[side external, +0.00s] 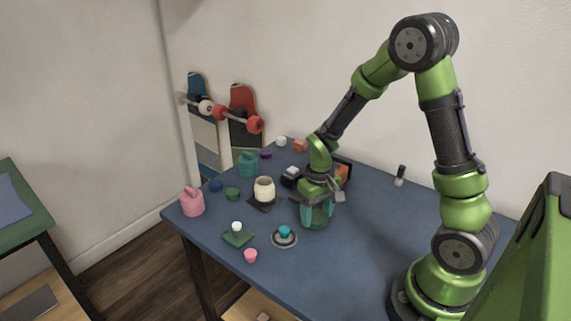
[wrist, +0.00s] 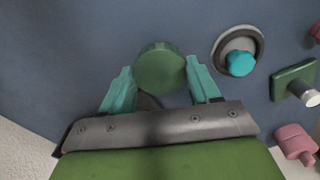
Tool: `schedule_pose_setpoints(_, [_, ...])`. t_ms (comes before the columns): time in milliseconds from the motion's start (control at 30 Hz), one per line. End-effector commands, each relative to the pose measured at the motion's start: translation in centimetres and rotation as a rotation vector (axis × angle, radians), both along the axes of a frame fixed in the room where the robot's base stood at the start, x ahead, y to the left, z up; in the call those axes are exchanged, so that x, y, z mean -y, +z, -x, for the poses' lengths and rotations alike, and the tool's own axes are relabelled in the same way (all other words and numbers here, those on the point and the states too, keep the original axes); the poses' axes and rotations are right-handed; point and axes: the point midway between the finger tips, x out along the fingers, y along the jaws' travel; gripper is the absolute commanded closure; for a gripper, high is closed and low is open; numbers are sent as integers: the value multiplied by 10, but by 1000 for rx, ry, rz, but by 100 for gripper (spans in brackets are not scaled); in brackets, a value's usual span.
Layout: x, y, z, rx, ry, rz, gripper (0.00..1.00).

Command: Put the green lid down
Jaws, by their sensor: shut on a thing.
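My gripper (wrist: 162,82) has teal fingers closed around a round green lid (wrist: 160,66), whose flat face shows between the fingertips in the wrist view. In the side external view my gripper (side external: 317,213) is low over the blue table, right of the grey dish; the fingers largely hide the lid there. Whether the lid touches the table I cannot tell. A separate dark green square piece with a white knob (side external: 238,237) lies on the table to the left; it also shows at the right edge of the wrist view (wrist: 291,82).
A grey dish with a teal piece (side external: 284,236) sits close left of my gripper. The table (side external: 345,270) is clear at front right.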

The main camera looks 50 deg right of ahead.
Motion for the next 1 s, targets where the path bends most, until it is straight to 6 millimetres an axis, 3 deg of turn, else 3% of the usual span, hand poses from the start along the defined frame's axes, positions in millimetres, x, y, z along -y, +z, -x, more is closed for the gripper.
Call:
schedule_pose_setpoints(100, [0,-10,0,-1,-1,0,61])
schedule_pose_setpoints(467, [0,-13,0,0,-1,0,61])
schedule_pose_setpoints(500, [0,-13,0,1,-1,0,36])
schedule_pose_setpoints(633, [0,-13,0,1,-1,0,16])
schedule_pose_setpoints(1000, [0,-8,-1,3,0,1,14])
